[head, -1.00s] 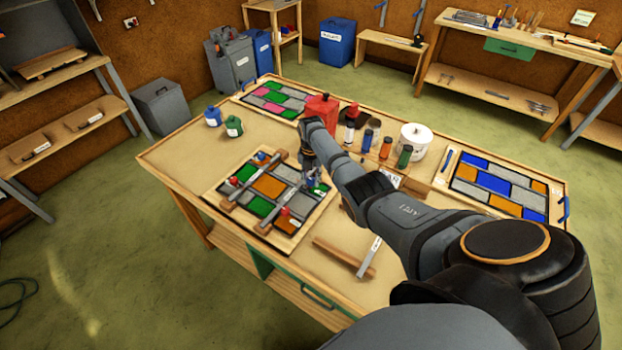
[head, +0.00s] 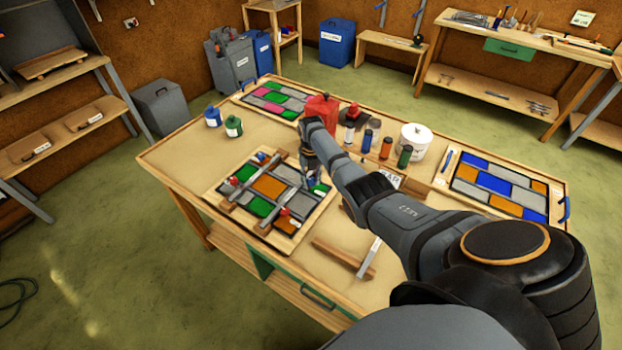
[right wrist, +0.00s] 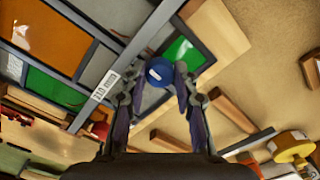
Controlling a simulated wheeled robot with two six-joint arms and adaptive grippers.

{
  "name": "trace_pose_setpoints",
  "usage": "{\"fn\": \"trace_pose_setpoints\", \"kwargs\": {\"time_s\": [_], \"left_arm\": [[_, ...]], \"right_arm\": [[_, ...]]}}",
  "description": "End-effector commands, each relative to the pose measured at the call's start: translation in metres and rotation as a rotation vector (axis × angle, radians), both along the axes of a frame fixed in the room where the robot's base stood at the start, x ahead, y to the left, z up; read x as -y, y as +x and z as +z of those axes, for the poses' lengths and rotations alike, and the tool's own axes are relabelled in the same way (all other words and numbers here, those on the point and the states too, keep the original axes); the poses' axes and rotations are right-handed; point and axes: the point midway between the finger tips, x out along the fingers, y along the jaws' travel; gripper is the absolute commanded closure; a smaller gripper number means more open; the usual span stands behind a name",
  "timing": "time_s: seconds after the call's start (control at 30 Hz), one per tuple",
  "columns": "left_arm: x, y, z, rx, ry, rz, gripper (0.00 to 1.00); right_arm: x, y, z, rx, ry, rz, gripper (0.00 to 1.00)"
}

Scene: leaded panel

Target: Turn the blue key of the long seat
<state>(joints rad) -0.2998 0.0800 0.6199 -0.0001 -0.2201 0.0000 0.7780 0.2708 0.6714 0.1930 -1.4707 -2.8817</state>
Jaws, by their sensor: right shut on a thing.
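The leaded panel (head: 268,226) lies on the bench with green, orange and grey panes. My right gripper (head: 314,184) points down over its right side. In the right wrist view my right gripper (right wrist: 160,80) is shut on a round blue key (right wrist: 159,72), with a finger on each side. The key's underside and the seat beneath it are partly hidden by the fingers. My left gripper is out of view.
Several small bottles (head: 368,140), a red can (head: 321,110) and a white tub (head: 415,140) stand behind my right arm. A second panel (head: 497,187) lies at the right. Bench space is clear left of the panel.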

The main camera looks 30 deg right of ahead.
Motion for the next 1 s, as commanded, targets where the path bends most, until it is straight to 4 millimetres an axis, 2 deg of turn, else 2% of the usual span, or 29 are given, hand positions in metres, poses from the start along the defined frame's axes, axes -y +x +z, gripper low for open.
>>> {"fn": "trace_pose_setpoints", "kwargs": {"time_s": [0.17,0.2,0.33,0.6,0.7,0.77,1.0], "left_arm": [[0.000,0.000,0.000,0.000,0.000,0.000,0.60],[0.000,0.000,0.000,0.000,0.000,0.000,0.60],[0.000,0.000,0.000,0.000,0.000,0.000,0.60],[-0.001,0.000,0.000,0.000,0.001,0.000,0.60],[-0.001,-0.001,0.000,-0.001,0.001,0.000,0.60],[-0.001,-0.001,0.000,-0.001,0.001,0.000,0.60],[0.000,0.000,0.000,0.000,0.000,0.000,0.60]], "right_arm": [[0.001,0.002,0.003,0.007,-0.002,-0.001,1.00],[0.001,0.002,0.003,0.007,-0.002,-0.001,0.65],[0.001,0.002,0.002,0.005,-0.001,-0.001,0.48],[0.000,0.001,0.001,0.002,-0.001,-0.001,0.48],[0.001,0.001,0.007,0.003,-0.001,-0.001,0.48],[0.001,0.001,0.015,0.005,-0.001,-0.001,0.48],[0.001,0.002,0.074,0.007,-0.002,-0.001,0.48]]}}
